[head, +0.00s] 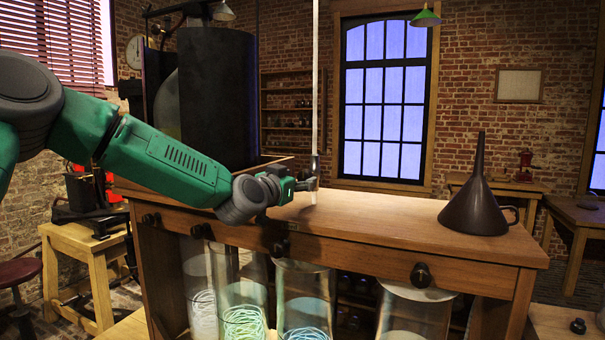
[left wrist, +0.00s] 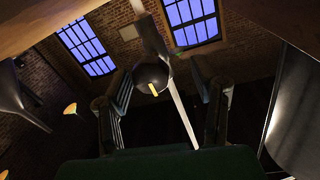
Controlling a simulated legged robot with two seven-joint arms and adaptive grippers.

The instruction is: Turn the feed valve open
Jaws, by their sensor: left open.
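A dark round knob with a yellow mark, which looks like the feed valve (left wrist: 149,76), sits between the fingers of my left gripper (left wrist: 163,98) in the left wrist view. The fingers are apart on either side of it, and I see no clear contact. In the head view my left gripper (head: 306,184) reaches in from the left above the bench top, at the foot of a pale upright pipe (head: 315,80). The gripper largely hides the valve there. My right gripper is not in view.
A dark funnel (head: 479,205) stands on the right of the wooden bench (head: 370,212). A large dark cylinder (head: 218,95) stands behind my left arm. Glass jars (head: 305,300) stand under the bench, below dark front knobs (head: 421,275). The bench top between pipe and funnel is clear.

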